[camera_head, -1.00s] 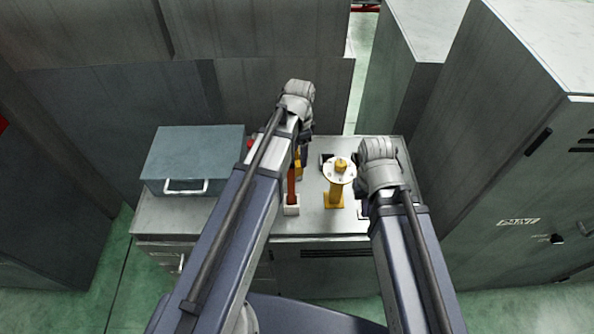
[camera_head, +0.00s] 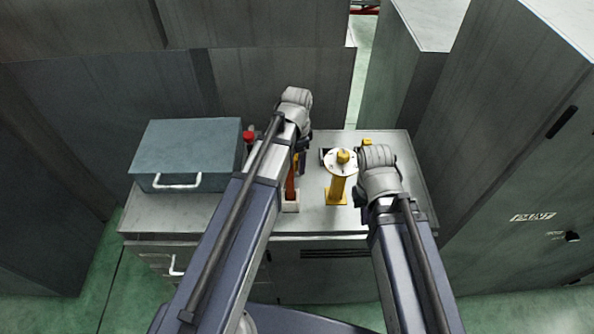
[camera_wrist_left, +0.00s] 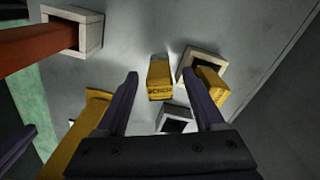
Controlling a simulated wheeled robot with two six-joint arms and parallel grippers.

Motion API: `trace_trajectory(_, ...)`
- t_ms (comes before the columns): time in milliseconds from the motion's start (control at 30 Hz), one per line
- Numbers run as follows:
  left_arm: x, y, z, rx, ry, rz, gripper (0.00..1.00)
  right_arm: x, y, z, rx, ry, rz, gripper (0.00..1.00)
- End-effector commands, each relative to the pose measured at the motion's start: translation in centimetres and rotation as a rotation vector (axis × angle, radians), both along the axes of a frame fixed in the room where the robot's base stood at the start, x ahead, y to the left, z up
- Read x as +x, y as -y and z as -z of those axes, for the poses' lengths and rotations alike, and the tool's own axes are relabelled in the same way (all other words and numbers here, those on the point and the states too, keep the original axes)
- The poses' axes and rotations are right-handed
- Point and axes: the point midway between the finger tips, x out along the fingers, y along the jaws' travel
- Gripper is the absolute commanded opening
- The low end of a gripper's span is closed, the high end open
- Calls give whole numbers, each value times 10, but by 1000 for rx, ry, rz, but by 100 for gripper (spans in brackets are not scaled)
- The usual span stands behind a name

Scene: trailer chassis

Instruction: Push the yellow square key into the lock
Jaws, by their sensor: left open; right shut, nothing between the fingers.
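In the left wrist view, a yellow square block with dark lettering (camera_wrist_left: 160,80) shows between the fingertips of my open left gripper (camera_wrist_left: 160,74); contact is not clear. A second yellow block (camera_wrist_left: 212,85) is at a pale square socket (camera_wrist_left: 188,62) beside the right finger. Another pale square socket (camera_wrist_left: 175,118) with a dark opening lies below. Which block is the key is not clear. In the head view, my left gripper (camera_head: 303,163) is over the bench beside the red lever, largely hidden by its arm. My right gripper (camera_head: 361,194) is shut, empty and partly hidden, right of the yellow pillar.
A yellow pillar with a round pale top (camera_head: 337,187) stands on the bench (camera_head: 180,212) between my arms. A red-brown lever (camera_head: 291,184) rises from a pale square base. A blue-grey box (camera_head: 187,150) stands at left. Tall cabinets (camera_head: 500,130) close in the right side.

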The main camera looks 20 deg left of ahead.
Motion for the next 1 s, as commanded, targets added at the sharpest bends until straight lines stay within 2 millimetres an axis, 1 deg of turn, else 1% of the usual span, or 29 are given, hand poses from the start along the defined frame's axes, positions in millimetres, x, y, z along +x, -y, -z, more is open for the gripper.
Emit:
trace_trajectory(200, 0, 0, -1, 0, 0, 0, 69, 0, 0, -1, 0, 0, 0, 0)
trace_trajectory(800, 0, 0, -1, 0, 0, 0, 1, 0, 0, -1, 0, 0, 0, 0)
trace_trajectory(833, 0, 0, -1, 0, 0, 0, 0, 0, 0, -1, 0, 0, 0, 0)
trace_trajectory(1000, 0, 0, -1, 0, 0, 0, 0, 0, 0, -1, 0, 0, 0, 0)
